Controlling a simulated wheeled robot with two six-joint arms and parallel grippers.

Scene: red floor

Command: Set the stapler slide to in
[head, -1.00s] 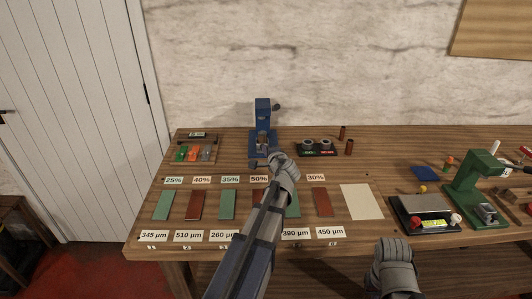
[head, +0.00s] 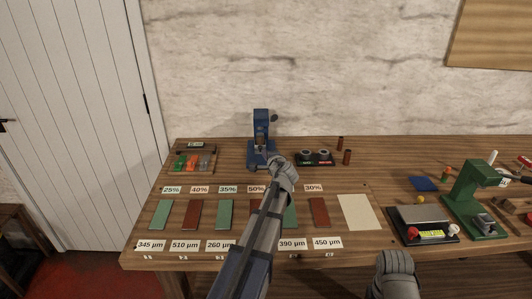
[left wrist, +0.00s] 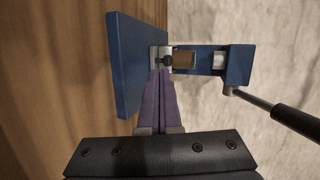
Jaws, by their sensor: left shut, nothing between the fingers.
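The blue stapler (head: 262,138) stands upright near the back of the workbench, with a lever at its upper right. In the left wrist view, it shows a blue base plate (left wrist: 128,60), a lever with a black handle (left wrist: 298,124) and a brown cylinder (left wrist: 184,60). A small silver slide with a dark round knob (left wrist: 167,61) sits by the base. My left gripper (left wrist: 161,78) is shut and empty, its purple fingertips right at the knob; I cannot tell whether they touch. In the head view, my left wrist hides the fingertips. My right gripper (head: 395,274) is low at the front edge, its fingers unclear.
An orange and green rack (head: 195,160) stands at left. Coloured strips with labels lie in front. A green press (head: 474,198) and a scale-like device (head: 423,222) stand at right.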

